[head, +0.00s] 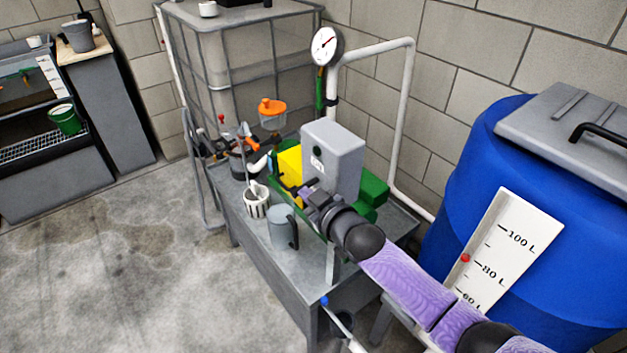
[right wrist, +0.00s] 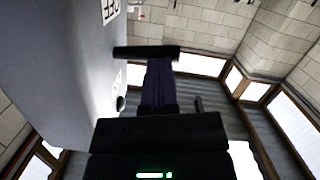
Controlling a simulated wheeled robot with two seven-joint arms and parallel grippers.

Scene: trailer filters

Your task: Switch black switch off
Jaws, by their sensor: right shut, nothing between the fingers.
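A grey switch box (head: 338,152) stands on the metal table in the head view. A small dark round knob (head: 318,150), which looks like the black switch, sits on its front face above a white label (head: 317,165). My right gripper (head: 300,191) is shut and empty, just in front of and below the box's front face. In the right wrist view the box (right wrist: 60,70) fills the left side, with an "OFF" label (right wrist: 110,9) at the top. The shut fingers (right wrist: 148,52) are beside its face. A dark round part (right wrist: 121,103) shows at the face's edge; its setting cannot be told.
A pressure gauge (head: 325,46) on a pipe stands behind the box. A blue barrel (head: 470,175) stands at the right. The floor at left is clear.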

